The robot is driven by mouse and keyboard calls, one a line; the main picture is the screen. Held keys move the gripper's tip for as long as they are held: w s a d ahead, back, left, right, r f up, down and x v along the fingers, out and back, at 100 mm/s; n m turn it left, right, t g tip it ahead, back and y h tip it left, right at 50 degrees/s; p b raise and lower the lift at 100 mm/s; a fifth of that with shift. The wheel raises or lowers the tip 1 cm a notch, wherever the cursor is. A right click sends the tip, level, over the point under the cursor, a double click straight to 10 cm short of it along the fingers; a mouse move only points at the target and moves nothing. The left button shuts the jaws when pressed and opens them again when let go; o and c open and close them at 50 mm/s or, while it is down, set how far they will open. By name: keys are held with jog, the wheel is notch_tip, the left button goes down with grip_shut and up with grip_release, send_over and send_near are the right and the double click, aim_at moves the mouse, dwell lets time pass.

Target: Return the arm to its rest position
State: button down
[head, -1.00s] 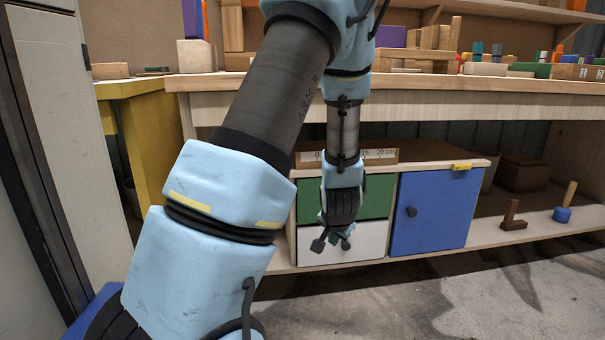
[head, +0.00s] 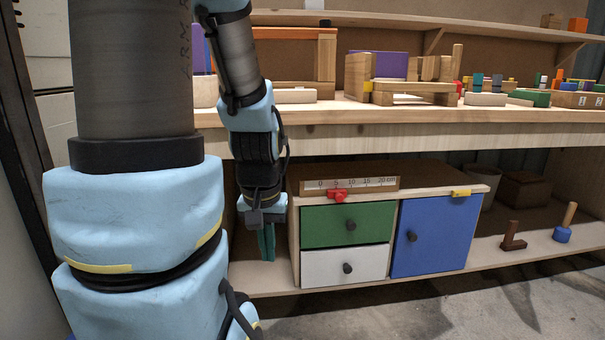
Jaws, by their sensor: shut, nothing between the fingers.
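My gripper (head: 267,244) hangs pointing down at the left of the small cabinet in the head view. Its teal fingers are together with nothing visible between them. It is apart from the green drawer (head: 346,226) and the white drawer (head: 362,268). My light blue and grey arm fills the left of the view and comes down in front of the workbench. The arm hides part of the left side of the scene.
The workbench top (head: 420,108) holds several wooden blocks. A brown L-shaped piece (head: 512,240) and a blue-based peg (head: 563,233) stand on the lower shelf. The floor at front right is clear.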

notch_tip(320, 180, up, 31)
jog(key=p, duration=2.9)
jog(key=shift+f, duration=0.1)
